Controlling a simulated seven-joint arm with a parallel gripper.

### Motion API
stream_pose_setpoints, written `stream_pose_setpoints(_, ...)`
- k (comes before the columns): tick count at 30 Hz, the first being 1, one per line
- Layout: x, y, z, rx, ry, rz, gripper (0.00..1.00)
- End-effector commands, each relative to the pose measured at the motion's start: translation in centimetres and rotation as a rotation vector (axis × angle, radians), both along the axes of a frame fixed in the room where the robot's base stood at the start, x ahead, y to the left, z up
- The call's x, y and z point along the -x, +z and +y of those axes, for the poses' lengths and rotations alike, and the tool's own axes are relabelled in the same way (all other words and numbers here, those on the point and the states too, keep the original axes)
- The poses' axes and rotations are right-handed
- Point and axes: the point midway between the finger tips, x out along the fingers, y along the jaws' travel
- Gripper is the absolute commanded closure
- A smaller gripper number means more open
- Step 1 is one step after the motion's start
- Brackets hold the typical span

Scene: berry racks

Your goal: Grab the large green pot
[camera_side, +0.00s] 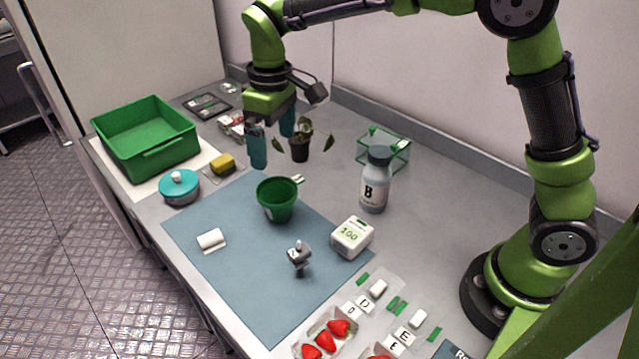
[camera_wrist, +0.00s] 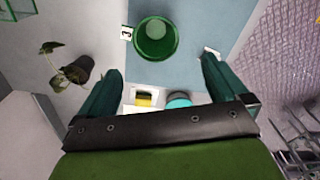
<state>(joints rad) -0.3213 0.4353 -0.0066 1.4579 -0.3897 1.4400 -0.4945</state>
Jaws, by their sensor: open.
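The large green pot (camera_side: 277,203) stands upright on the blue-grey mat, with a small white tag at its rim. The wrist view shows the green pot (camera_wrist: 155,40) from above, empty, ahead of the fingers and roughly midway between them. My gripper (camera_side: 273,143) is open and empty, above the table and behind the pot in the side view. In the wrist view my gripper (camera_wrist: 160,78) has its two teal fingers spread wide, apart from the pot.
A small potted plant (camera_side: 299,147) stands close by my gripper. A grey bottle (camera_side: 375,185), a white box (camera_side: 351,237), a small grey device (camera_side: 299,256) and a white roll (camera_side: 211,239) surround the pot. A teal-lidded tin (camera_side: 180,187) and green crate (camera_side: 146,137) stand left.

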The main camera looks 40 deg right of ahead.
Motion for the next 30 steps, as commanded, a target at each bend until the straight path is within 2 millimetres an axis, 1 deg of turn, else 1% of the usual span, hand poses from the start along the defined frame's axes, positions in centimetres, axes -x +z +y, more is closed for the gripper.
stream_pose_setpoints(1,-1.0,-0.2,0.5,0.015,0.040,0.009,0.00)
stream_pose_setpoints(2,-1.3,0.1,0.6,0.020,0.060,0.012,0.00)
stream_pose_setpoints(4,-1.9,1.1,0.6,0.028,0.098,0.006,0.00)
stream_pose_setpoints(5,-2.0,1.7,0.5,0.030,0.112,0.004,0.00)
stream_pose_setpoints(8,-1.4,1.1,0.4,0.034,0.144,0.028,0.00)
stream_pose_setpoints(11,-1.4,-0.3,0.4,0.033,0.150,0.030,0.00)
stream_pose_setpoints(18,-1.4,-5.6,0.3,0.033,0.148,0.029,0.00)
stream_pose_setpoints(21,-1.4,-7.6,0.3,0.032,0.147,0.028,0.00)
stream_pose_setpoints(24,-1.4,-9.0,0.3,0.032,0.145,0.028,0.00)
stream_pose_setpoints(30,-1.4,-10.3,0.3,0.032,0.146,0.024,0.00)
